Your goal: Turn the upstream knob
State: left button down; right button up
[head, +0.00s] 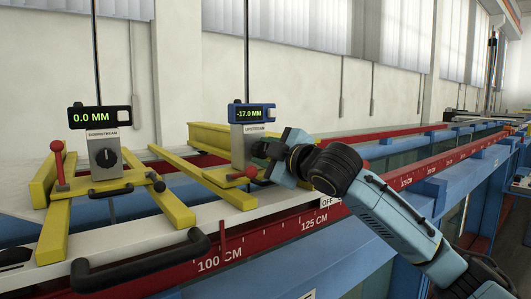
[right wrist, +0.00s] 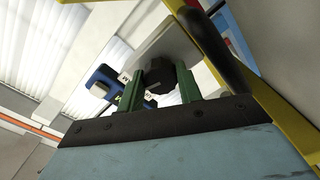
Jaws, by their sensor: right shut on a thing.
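The upstream gauge has a grey plate (head: 241,147) marked UPSTREAM and a blue-framed display (head: 252,114) reading -17.0 MM. My right gripper (head: 264,151) reaches it from the right and is shut on the upstream knob. In the right wrist view the dark knob (right wrist: 160,78) sits between my two green fingers (right wrist: 160,90), in front of the pale plate. In the head view the gripper mostly hides this knob. My left gripper is not in view.
Left of it stands the downstream gauge (head: 102,138), with a black knob (head: 106,157) and a display reading 0.0 MM. Yellow frames (head: 172,204) carry both gauges over the flume's red scale rail (head: 270,235). A red-balled lever (head: 58,162) and a black handle (head: 140,262) stand nearby.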

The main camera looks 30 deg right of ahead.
jog(key=shift+n, duration=0.6)
jog(key=o, duration=1)
jog(key=s+d+b, duration=0.1)
jog(key=s+b, duration=0.5)
jog(key=s, duration=0.7)
jog(key=shift+s, duration=0.2)
